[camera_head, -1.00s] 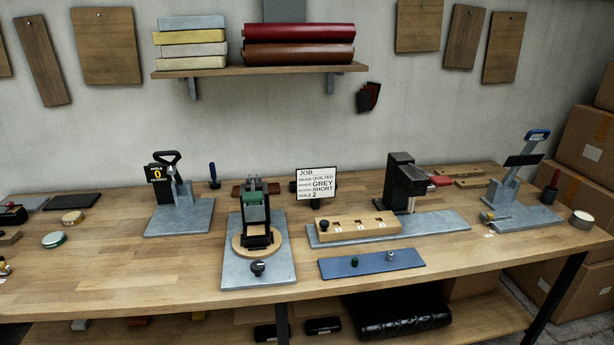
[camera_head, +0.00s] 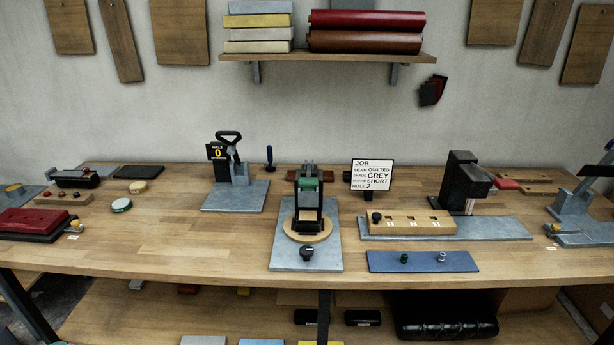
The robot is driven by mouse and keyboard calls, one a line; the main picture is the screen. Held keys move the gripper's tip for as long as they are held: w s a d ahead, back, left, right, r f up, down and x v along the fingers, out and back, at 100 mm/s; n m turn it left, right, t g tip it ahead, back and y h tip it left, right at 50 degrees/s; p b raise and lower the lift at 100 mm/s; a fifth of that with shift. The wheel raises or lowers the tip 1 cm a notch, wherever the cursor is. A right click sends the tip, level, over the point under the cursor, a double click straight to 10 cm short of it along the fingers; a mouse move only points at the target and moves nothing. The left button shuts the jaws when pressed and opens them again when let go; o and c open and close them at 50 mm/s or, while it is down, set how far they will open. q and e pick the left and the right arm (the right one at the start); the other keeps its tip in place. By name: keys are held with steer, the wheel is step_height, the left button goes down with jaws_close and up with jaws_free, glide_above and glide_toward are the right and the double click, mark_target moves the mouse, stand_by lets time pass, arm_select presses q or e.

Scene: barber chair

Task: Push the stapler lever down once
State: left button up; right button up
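No part is plainly marked as the stapler, so I cannot tell for sure which device it is. A grey lever device (camera_head: 590,205) on a metal plate is cut off by the right edge, and the top of its raised lever is out of view. A second device has a black loop handle (camera_head: 229,138) raised above a grey plate (camera_head: 235,197), beside a small black sign reading 0 (camera_head: 217,152). A black block-shaped machine (camera_head: 464,181) with a red part stands right of centre. Neither of my grippers is in view.
A black and green clamp device (camera_head: 308,200) on a grey plate stands mid-table. A job card (camera_head: 372,175), a wooden block with holes (camera_head: 412,222) and a blue strip (camera_head: 422,262) are to its right. A red case (camera_head: 32,224) lies far left. The front left wooden tabletop (camera_head: 170,250) is clear.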

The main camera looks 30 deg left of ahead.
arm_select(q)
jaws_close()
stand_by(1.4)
